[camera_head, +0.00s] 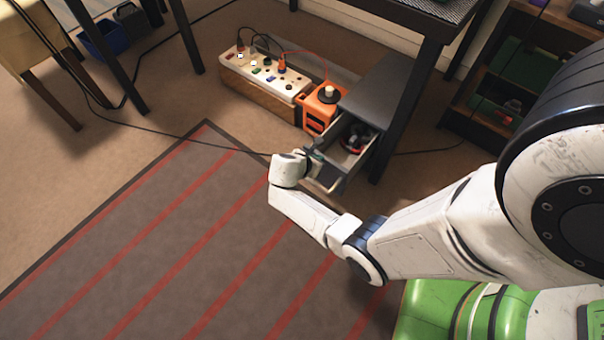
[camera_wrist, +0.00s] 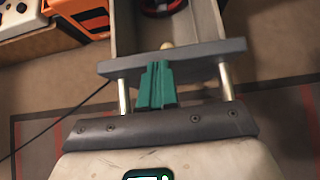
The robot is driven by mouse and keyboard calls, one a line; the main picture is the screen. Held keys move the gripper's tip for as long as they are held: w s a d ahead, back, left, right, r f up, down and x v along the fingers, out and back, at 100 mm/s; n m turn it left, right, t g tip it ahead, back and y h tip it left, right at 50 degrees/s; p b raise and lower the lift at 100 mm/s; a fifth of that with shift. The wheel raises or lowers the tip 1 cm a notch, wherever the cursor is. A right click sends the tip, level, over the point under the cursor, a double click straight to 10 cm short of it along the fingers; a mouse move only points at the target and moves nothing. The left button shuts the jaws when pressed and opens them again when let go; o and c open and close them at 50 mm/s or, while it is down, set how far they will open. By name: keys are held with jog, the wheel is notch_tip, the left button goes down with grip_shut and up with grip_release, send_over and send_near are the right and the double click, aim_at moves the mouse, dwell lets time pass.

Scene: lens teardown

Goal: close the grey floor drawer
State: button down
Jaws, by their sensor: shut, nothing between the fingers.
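The grey floor drawer (camera_head: 334,171) stands pulled out of its grey cabinet (camera_head: 380,88) beneath the dark table. A red and dark round item lies inside. In the wrist view the drawer's front panel (camera_wrist: 205,57) crosses the top, with two pale metal posts below it. My gripper (camera_head: 314,163) is at the outer side of the drawer front. Its teal fingers (camera_wrist: 157,76) are shut and empty, with the tips at or very near the panel between the posts. Whether they touch cannot be told.
An orange box (camera_head: 319,108) and a wooden-sided power strip box (camera_head: 262,78) stand left of the cabinet. A table leg (camera_head: 402,115) rises close on the drawer's right. A black cable crosses the floor. The striped rug (camera_head: 190,235) in front is clear.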

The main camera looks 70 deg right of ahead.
jog(key=s+d+b, duration=0.1)
jog(key=s+d, duration=0.1)
jog(key=d, duration=0.6)
jog(key=s+d+b, duration=0.2)
jog(key=s+d, duration=0.1)
jog(key=d, duration=0.6)
